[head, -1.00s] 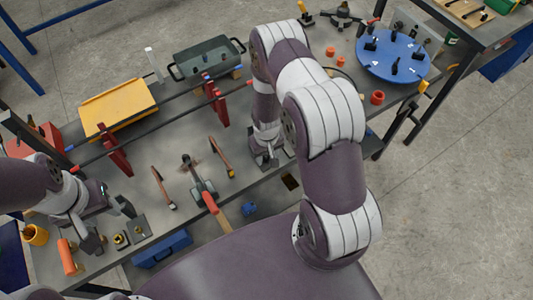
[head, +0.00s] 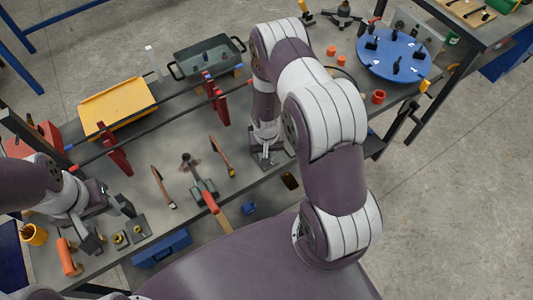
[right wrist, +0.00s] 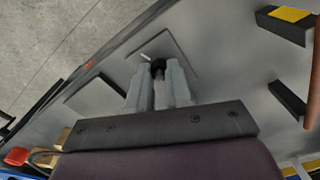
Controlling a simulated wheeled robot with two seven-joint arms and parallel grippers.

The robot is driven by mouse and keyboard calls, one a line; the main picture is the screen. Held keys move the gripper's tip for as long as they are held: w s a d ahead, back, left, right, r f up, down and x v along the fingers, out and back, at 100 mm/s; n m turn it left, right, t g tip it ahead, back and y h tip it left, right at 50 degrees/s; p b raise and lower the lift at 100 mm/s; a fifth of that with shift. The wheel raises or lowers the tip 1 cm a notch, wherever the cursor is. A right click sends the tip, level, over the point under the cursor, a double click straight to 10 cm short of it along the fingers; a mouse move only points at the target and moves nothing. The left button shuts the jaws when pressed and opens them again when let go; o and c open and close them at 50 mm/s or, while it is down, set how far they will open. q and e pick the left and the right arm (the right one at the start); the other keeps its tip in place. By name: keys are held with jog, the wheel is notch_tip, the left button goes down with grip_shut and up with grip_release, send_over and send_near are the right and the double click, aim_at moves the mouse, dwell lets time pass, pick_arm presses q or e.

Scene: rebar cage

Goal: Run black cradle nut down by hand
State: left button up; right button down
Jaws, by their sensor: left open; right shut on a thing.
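My right gripper (right wrist: 160,88) is shut on a small black piece, seemingly the black cradle nut (right wrist: 158,68), at its fingertips in the right wrist view. It is over a square grey plate (right wrist: 185,48); a short pale pin shows beside the black piece. The fingers hide most of the nut, so I cannot tell how far down it sits. My left gripper (head: 108,222) is open and empty at the bench's left end.
On the bench (head: 170,225) lie a hammer (head: 203,193) and small brass-topped blocks (head: 138,229). Red posts (head: 216,99) carry a long dark bar. A yellow tray (head: 118,107) and a grey handled pan (head: 208,58) stand behind. A blue turntable (head: 393,55) is at the right.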

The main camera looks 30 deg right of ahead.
jog(key=m, duration=0.5)
jog(key=shift+s+m+b, duration=0.1)
jog(key=shift+m+b, duration=0.2)
jog(key=shift+b, duration=0.1)
jog(key=m, duration=0.5)
jog(key=shift+b, duration=0.3)
jog(key=m, duration=0.5)
jog(key=shift+m, duration=0.4)
jog(key=m, duration=0.4)
jog(key=shift+m+b, duration=0.35)
jog(key=shift+m, duration=0.35)
jog(key=c, duration=1)
grip_release()
jog(key=shift+c, duration=0.2)
